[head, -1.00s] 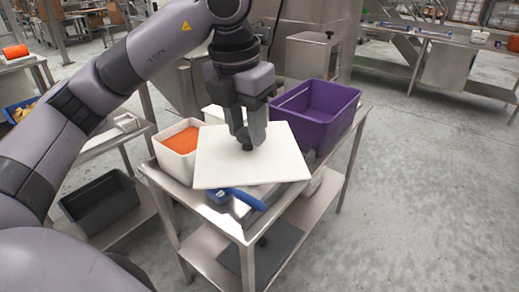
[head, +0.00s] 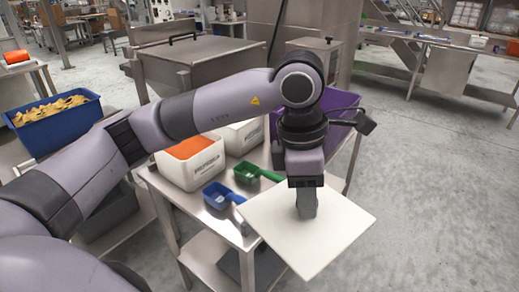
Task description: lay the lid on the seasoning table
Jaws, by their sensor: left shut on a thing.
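The lid (head: 290,248) is a flat white square plate with a dark knob seen earlier. My left gripper (head: 306,208) is shut on it from above, and its fingers hide the knob. The lid is over the front right part of the seasoning table (head: 165,198), a steel cart with a lower shelf, and sticks out past its front and right edges. It looks held above the top; I cannot tell the gap. My right gripper is not in view.
On the table are a white tub of orange seasoning (head: 190,162), a second white tub (head: 243,136), a blue scoop (head: 217,196), a green scoop (head: 250,173) and a purple crate (head: 343,104), partly behind my arm. A blue crate of chips (head: 58,114) stands left.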

